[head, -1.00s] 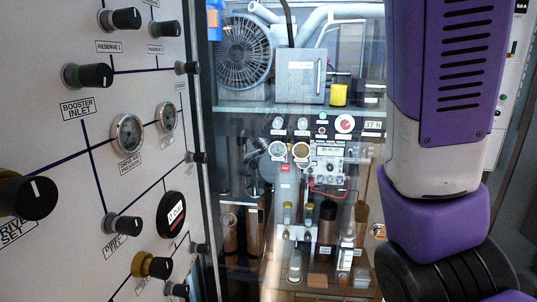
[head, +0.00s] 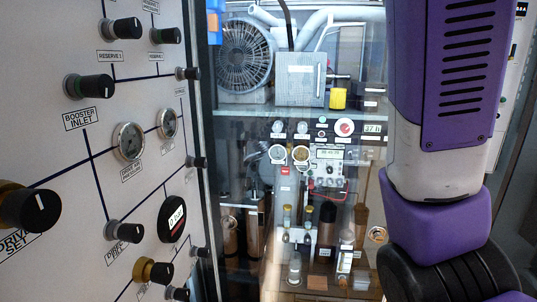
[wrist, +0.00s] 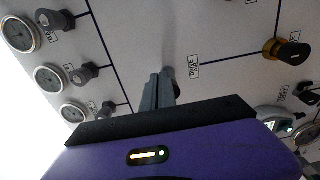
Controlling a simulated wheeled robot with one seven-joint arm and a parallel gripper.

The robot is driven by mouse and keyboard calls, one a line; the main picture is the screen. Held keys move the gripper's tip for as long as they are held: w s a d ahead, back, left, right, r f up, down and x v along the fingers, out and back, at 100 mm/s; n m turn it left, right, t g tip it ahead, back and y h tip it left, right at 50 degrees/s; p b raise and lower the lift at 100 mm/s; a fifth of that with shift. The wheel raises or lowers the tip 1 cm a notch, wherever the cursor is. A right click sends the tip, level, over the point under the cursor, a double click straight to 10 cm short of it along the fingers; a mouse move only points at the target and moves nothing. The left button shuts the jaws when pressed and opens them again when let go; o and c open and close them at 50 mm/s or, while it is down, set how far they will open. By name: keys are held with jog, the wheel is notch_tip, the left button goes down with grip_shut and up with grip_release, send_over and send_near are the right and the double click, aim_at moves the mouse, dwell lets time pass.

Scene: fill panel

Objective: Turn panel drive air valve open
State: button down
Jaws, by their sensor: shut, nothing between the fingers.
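The white valve panel (head: 60,150) fills the left of the head view and also shows in the wrist view (wrist: 225,35). My gripper (wrist: 161,78) shows in the wrist view with its two grey fingers together and empty. The fingertips are close to the panel, by a knob (wrist: 176,86) partly hidden behind them. A small label (wrist: 194,66) sits just right of the fingertips; its text is too small to read surely, so I cannot tell whether this knob is the drive air valve. I cannot tell whether the fingers touch the knob. My gripper is outside the head view.
A black knob with a brass collar, DRIVE SET (head: 30,209), stands at the panel's left edge. BOOSTER INLET (head: 90,86) and several other knobs and gauges (head: 129,141) project around it. A glass-fronted cabinet with a fan (head: 245,55) stands behind.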

jog(key=d, duration=0.6)
jog(key=shift+s+r, duration=0.15)
jog(key=shift+s, duration=0.05)
dwell(0.4)
jog(key=s+f+m, duration=0.4)
jog(key=m, duration=1.4)
jog(key=a, duration=0.6)
jog(key=shift+w+a, duration=0.3)
